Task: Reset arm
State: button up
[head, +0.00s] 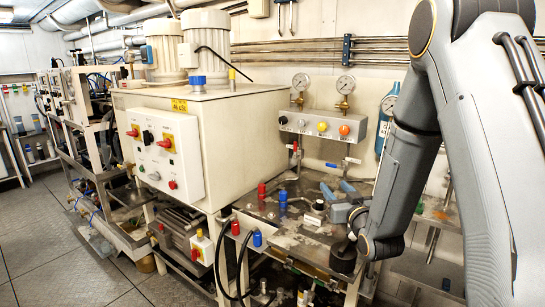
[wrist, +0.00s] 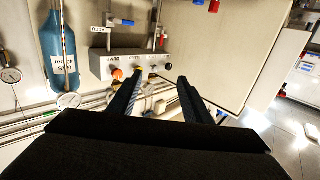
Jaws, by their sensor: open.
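My arm (head: 400,175) hangs down on the right side of the head view, its lower end bent over the metal workbench (head: 300,225). In the wrist view my gripper (wrist: 158,82) shows two dark fingers standing well apart. Nothing is held between them. Beyond the fingers are the grey valve panel (wrist: 118,62) and the pale cabinet side.
A large white machine cabinet (head: 225,130) with a switch box (head: 158,150) stands left of the bench. The valve panel also shows in the head view (head: 315,123), below two gauges. A blue bottle (wrist: 60,50) hangs near it. Grey floor (head: 70,260) lies open at left.

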jog(key=s+f+m+g+h, duration=0.1)
jog(key=s+f+g, duration=0.2)
jog(key=s+g, duration=0.85)
jog(key=s+f+m+g+h, duration=0.15)
jog(key=s+f+g, duration=0.25)
jog(key=s, duration=1.4)
notch_tip(320, 180, down, 9)
jog(key=s+g+b, duration=0.2)
jog(key=s+b, duration=0.1)
jog(key=b, duration=0.5)
jog(key=shift+r, duration=0.2)
